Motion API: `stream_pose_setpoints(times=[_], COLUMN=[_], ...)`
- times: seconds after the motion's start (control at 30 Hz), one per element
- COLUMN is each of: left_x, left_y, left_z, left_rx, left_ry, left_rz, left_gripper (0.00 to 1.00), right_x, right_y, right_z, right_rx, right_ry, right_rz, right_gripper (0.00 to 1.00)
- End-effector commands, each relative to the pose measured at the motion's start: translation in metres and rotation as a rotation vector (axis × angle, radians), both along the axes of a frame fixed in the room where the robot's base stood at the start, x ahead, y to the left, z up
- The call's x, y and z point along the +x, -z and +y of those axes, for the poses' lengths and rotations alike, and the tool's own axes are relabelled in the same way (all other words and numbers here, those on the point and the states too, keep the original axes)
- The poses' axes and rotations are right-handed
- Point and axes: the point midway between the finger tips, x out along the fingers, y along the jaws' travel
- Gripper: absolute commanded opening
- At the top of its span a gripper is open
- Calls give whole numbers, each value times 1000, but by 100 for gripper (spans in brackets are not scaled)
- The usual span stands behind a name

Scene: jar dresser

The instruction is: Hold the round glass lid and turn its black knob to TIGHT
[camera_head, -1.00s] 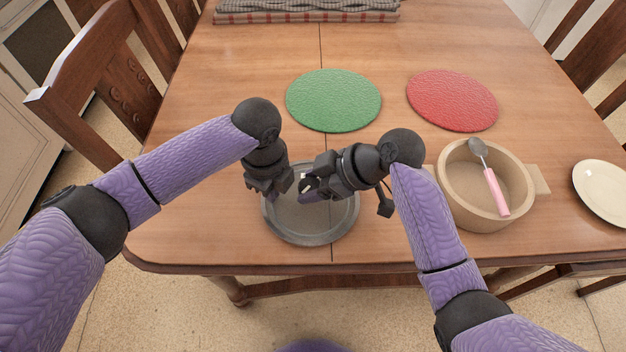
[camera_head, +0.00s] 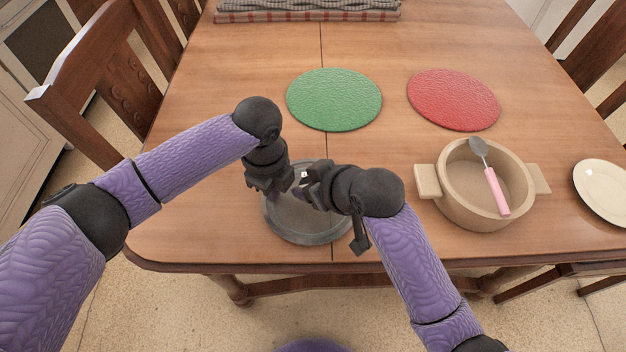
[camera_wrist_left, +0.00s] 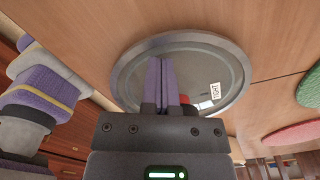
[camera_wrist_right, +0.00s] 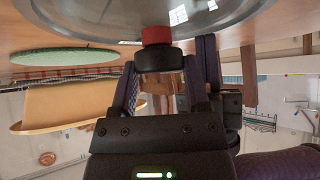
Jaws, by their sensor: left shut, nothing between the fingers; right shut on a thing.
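The round glass lid (camera_head: 310,228) with a grey rim lies on the table near its front edge. Its black knob (camera_wrist_right: 160,60), with a red part (camera_wrist_right: 156,35) against the lid, shows in the right wrist view. My right gripper (camera_head: 308,186) is shut on the knob, one finger on each side. My left gripper (camera_head: 274,193) is shut and empty over the left part of the lid; its closed fingers (camera_wrist_left: 160,68) overlap the glass in the left wrist view. Whether they touch it I cannot tell. A TIGHT label (camera_wrist_left: 215,90) is on the lid; the knob's pointing direction is hidden.
A beige pot (camera_head: 452,200) with a pink-handled spoon (camera_head: 495,190) stands right of the lid. A green mat (camera_head: 334,99) and a red mat (camera_head: 454,99) lie behind. A cream plate (camera_head: 605,190) is at the far right. The table left of the lid is clear.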

Motion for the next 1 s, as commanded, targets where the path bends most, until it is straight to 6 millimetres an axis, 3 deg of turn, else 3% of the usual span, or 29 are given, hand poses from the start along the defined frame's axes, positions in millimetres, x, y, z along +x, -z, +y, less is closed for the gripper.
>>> stream_pose_setpoints(times=[0.4, 0.9, 0.93, 1.0], left_x=[-2, -2, -2, -2], left_y=[3, 3, 3, 3], left_z=[0, 0, 0, 0], left_rx=[2, 2, 2, 2], left_ry=[1, 1, 1, 1], left_rz=[7, 7, 7, 7], left_gripper=[0, 0, 0, 0], right_x=[-2, -2, -2, -2], right_y=[2, 2, 2, 2], right_z=[2, 2, 2, 2], right_rx=[2, 2, 2, 2], right_ry=[159, 177, 176, 176], right_rz=[6, 6, 6, 5], right_gripper=[1, 1, 62, 77])
